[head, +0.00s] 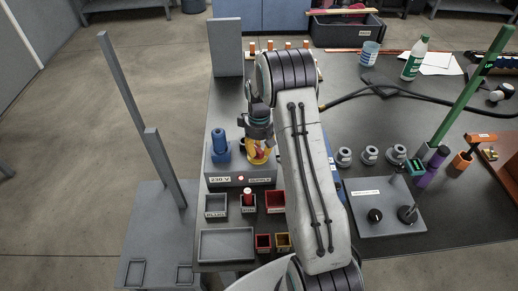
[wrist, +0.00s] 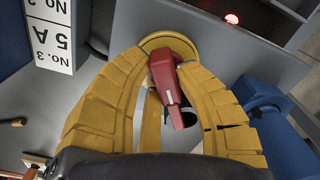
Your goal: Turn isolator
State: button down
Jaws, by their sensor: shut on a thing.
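The isolator shows in the wrist view as a red handle (wrist: 166,78) on a round yellow plate (wrist: 180,42), on the grey box face. My gripper (wrist: 165,68) has its yellow fingers on both sides of the red handle and is shut on it. In the head view my gripper (head: 259,152) is at the grey box (head: 226,180) with the 230 V label. There my fingers and arm mostly hide the isolator. The handle's exact angle is hard to tell.
A blue plug-like part (head: 219,143) stands left of my gripper, and it also shows in the wrist view (wrist: 264,104). Small bins and a grey tray (head: 227,258) are in front. A tall grey panel (head: 226,47) stands behind.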

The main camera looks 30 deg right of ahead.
aim_at(259, 148)
jog(key=m+b, duration=0.1)
jog(key=m, duration=0.2)
jog(key=shift+s, duration=0.1)
jog(key=shift+s+m+b, duration=0.1)
jog(key=shift+m+b, duration=0.35)
jog(key=shift+m, duration=1.25)
jog(key=c, duration=0.9)
grip_release()
notch_tip(259, 148, up, 12)
